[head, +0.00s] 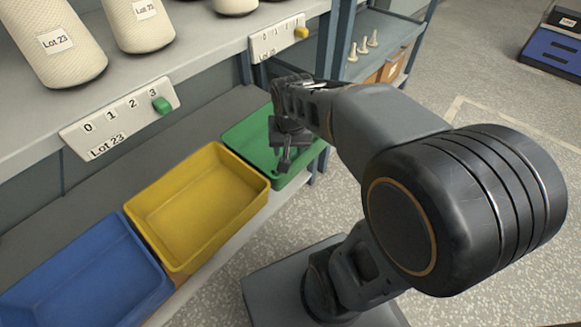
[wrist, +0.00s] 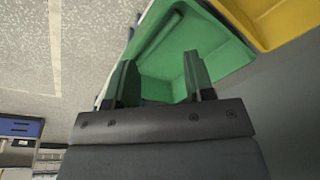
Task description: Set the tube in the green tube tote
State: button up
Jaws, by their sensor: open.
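The green tote (head: 248,133) is at the far end of the row of totes, partly hidden by my arm. It also shows in the wrist view (wrist: 218,48). My gripper (head: 284,163) is over the tote in the head view, fingers pointing down. In the wrist view my gripper (wrist: 160,60) has its two fingers well apart, with the green tote behind them and nothing between them. A narrow darker green strip shows inside the tote; I cannot tell whether it is a tube or part of the tote. No tube is clearly seen in the tote.
A yellow tote (head: 205,205) and a blue tote (head: 85,275) stand in the same row, both empty where visible. Yarn cones (head: 58,45) stand on the shelf above. Small pale pegs (head: 363,45) are on another shelf. Open speckled floor lies to the right.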

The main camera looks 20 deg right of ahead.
jog(key=s+a+n, duration=0.2)
jog(key=s+n, duration=0.2)
jog(key=s, duration=0.3)
jog(key=shift+a+f+t, duration=0.15)
jog(key=shift+a+t, duration=0.2)
jog(key=shift+t, duration=0.05)
jog(key=w+p+v, duration=0.2)
jog(key=p+v, duration=0.8)
jog(key=v, duration=0.1)
jog(key=w+r+p+v, duration=0.1)
jog(key=w+p+v, duration=0.2)
jog(key=p+v, duration=0.8)
jog(key=w+r+p+v, duration=0.1)
jog(key=w+p+v, duration=0.2)
jog(key=p+v, duration=0.8)
jog(key=shift+t, duration=0.4)
jog(key=shift+d, duration=0.15)
